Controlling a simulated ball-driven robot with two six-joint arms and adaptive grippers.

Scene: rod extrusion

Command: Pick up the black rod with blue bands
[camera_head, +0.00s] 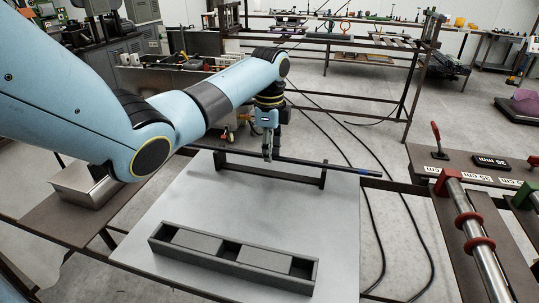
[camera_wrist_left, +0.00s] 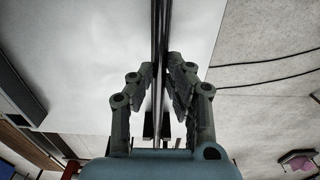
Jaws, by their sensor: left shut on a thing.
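The black rod with blue bands (camera_head: 340,167) runs left to right across the back of the grey table, with a blue band visible near its right end. It lies at the tops of a dark two-post stand (camera_head: 322,179); I cannot tell whether it touches both posts. My left gripper (camera_head: 267,157) points down and is shut on the rod between the posts. In the left wrist view the rod (camera_wrist_left: 160,35) passes between the two fingers (camera_wrist_left: 163,85), which close on it from both sides. My right gripper is not in view.
A dark grey compartment tray (camera_head: 230,267) lies at the front of the table (camera_head: 190,215). A brown rack with red-handled clamps and a metal bar (camera_head: 485,263) stands at the right. Cables cross the floor beyond the table. The table's middle is clear.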

